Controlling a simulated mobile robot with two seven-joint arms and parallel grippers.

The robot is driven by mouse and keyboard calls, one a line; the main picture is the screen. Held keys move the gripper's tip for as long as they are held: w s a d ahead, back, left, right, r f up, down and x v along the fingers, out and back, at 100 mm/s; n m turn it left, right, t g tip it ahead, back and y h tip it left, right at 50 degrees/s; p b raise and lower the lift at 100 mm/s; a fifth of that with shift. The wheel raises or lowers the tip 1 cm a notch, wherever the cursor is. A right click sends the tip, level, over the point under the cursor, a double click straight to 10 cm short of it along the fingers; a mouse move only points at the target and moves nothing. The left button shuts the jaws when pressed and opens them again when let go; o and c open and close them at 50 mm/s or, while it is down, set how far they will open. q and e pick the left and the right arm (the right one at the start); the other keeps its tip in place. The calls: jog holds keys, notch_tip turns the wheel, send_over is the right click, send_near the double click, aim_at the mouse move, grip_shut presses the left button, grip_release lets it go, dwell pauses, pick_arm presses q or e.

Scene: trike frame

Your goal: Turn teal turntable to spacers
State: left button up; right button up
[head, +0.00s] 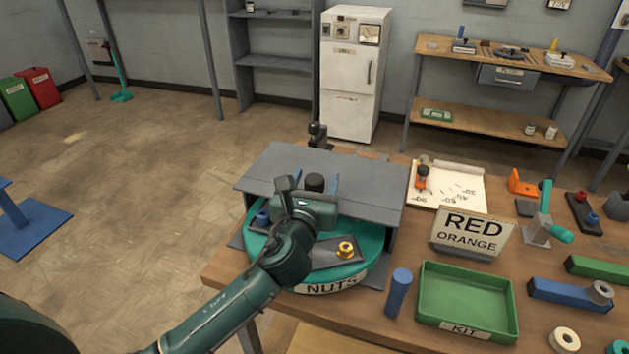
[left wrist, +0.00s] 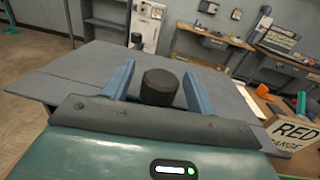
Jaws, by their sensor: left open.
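The teal turntable (head: 372,262) stands at the left end of the bench, partly under a grey cover (head: 275,165). Its front label reads NUTS (head: 330,285). A dark plate with a yellow nut (head: 346,249) shows at its front, and a blue piece (head: 262,217) at its left; no spacers label shows. My left gripper (head: 316,184) is over the turntable. In the left wrist view its blue fingers are open, one on each side of a black knob (left wrist: 159,87). I cannot tell whether they touch it. My arm hides part of the turntable. My right gripper is not in view.
A green KIT tray (head: 467,322), a blue cylinder (head: 398,292) and a RED ORANGE sign (head: 471,231) stand to the right of the turntable. Open floor lies left of the bench.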

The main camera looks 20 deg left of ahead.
pick_arm(q)
grip_shut()
dwell(0.5)
jog(key=shift+y, duration=0.3)
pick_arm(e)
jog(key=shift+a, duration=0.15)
